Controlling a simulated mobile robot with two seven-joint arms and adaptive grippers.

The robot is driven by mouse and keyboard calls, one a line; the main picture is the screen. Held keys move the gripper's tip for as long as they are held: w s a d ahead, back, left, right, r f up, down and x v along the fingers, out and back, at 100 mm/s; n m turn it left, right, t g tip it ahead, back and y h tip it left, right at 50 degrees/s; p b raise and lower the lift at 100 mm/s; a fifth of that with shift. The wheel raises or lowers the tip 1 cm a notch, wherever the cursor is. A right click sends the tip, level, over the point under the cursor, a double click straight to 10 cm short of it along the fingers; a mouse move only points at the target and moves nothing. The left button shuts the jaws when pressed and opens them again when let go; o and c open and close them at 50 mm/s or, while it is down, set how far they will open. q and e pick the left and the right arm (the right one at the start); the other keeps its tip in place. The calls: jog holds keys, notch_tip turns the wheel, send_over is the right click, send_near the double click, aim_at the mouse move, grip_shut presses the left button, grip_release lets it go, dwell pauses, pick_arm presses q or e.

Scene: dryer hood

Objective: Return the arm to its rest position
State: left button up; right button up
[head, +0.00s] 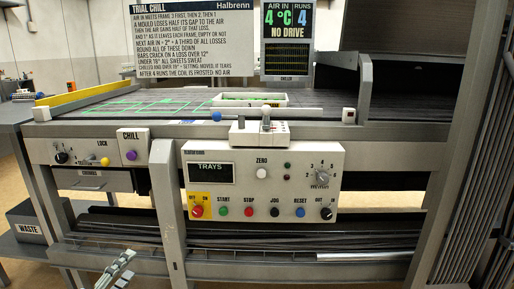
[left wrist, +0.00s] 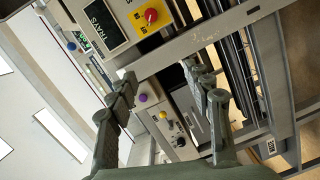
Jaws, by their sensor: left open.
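My left gripper (head: 117,268) shows at the bottom left of the head view, low in front of the machine's lower rails. In the left wrist view my left gripper (left wrist: 162,88) has its two fingers spread wide apart with nothing between them. Beyond the fingers are the machine's grey frame, the purple CHILL button (left wrist: 143,97) and the panel with a red knob (left wrist: 151,15). The fingers appear apart from the panel. The rest of the left arm is mostly out of the head view. My right gripper shows in neither view.
The control panel (head: 300,165) with several buttons juts out at the front. A grey upright post (head: 167,215) stands left of it. A WASTE bin (head: 32,222) is at the left. A white tray (head: 272,99) sits on the belt (head: 190,103). Open floor shows at far left.

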pick_arm(q)
jog(key=s+a+f+m+g+y, duration=0.15)
jog(key=s+f+m+g, duration=0.3)
jog(key=f, duration=0.45)
jog(key=s+a+f+m+g+y, duration=0.1)
jog(key=s+a+f+m+g, duration=0.25)
jog(key=f+m, duration=0.45)
jog(key=s+a+f+m+g+y, duration=0.45)
jog(key=s+a+f, duration=0.55)
jog(key=s, duration=0.4)
jog(key=s+d+f+n+h, duration=0.1)
jog(key=d+f, duration=0.2)
jog(key=d, duration=0.6)
jog(key=s+d+f+n+g+h, duration=0.1)
jog(key=s+d+f, duration=0.1)
jog(key=d, duration=0.8)
jog(key=shift+s+f+n+h, duration=0.2)
jog(key=shift+f+n+h, duration=0.15)
jog(key=shift+f, duration=0.3)
jog(key=shift+g, duration=0.25)
jog(key=c, duration=0.3)
jog(key=shift+a, duration=0.2)
jog(key=shift+c, duration=0.5)
